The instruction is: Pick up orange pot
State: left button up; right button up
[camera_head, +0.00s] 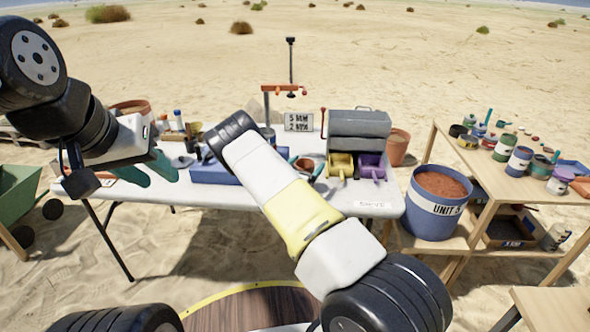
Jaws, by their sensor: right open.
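A small orange pot (305,164) sits on the white table near the middle, partly hidden by my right arm. Larger orange-brown pots stand behind the table's left end (130,106) and at the right beside the grey box (397,146). My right gripper (302,161) is open, with teal fingertips showing around the small orange pot. Its body is mostly hidden behind my arm, and I cannot tell whether it touches the pot. My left gripper (146,173) is over the table's left end, its teal fingers apart and empty.
The white table (385,207) also holds a blue tray (212,172), a grey box (359,135) and yellow (341,164) and purple (371,166) scoops. A blue bucket (432,222) stands at the right beside a wooden shelf (480,180) with several cans.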

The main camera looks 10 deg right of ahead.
jog(key=shift+w+d, duration=0.3)
jog(key=shift+w, duration=0.15)
grip_shut()
jog(key=shift+r, duration=0.2)
jog(key=shift+r, duration=0.6)
jog(key=r+v, duration=0.1)
jog(key=v, duration=0.7)
jog(key=d+r+v, duration=0.1)
jog(key=r+v, duration=0.1)
jog(key=v, duration=0.6)
jog(key=shift+s+r, duration=0.25)
jog(key=shift+s, duration=0.2)
